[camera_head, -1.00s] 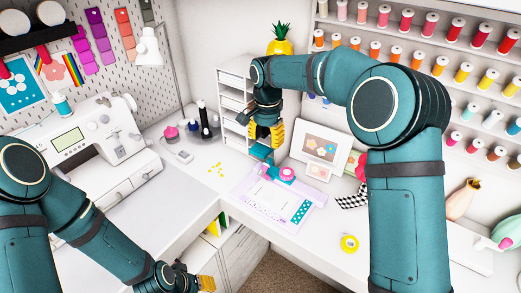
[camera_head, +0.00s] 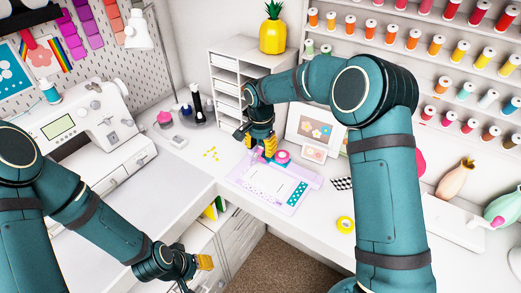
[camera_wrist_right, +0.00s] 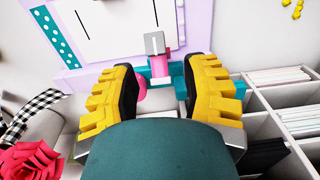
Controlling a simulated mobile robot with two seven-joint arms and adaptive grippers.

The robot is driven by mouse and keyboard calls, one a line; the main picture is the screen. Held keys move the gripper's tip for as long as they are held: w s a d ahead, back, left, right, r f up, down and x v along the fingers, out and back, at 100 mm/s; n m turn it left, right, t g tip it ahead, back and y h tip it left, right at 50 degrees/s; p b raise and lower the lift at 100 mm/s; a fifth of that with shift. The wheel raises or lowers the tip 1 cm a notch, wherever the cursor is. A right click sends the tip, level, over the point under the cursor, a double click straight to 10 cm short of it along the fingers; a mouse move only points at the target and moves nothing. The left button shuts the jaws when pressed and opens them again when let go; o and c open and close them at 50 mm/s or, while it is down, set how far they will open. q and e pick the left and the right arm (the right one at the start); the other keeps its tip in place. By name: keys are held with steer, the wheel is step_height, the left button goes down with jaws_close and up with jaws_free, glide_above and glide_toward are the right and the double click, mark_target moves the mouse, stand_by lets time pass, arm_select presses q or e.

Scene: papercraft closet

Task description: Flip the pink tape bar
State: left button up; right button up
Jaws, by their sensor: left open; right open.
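A lilac craft board (camera_head: 306,191) with a white sheet lies on the desk. The pink tape bar (camera_wrist_right: 159,68) stands at the board's edge in the right wrist view, with a grey end piece and a teal strip behind it. My right gripper (camera_wrist_right: 165,88) is open, with its yellow-padded fingers on either side of the bar; I cannot tell whether they touch it. In the head view the right gripper (camera_head: 259,145) is at the board's back left, partly hiding the bar. My left gripper (camera_head: 204,262) is open and empty, low at the desk's front edge.
A pink round piece (camera_head: 283,157) sits on the board. A white shelf unit (camera_head: 226,75) stands close behind my right gripper. Picture cards (camera_head: 310,130) lean at the back. The left desk (camera_head: 165,200) is largely clear.

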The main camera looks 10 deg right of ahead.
steer(key=shift+f, duration=0.7)
jaws_close()
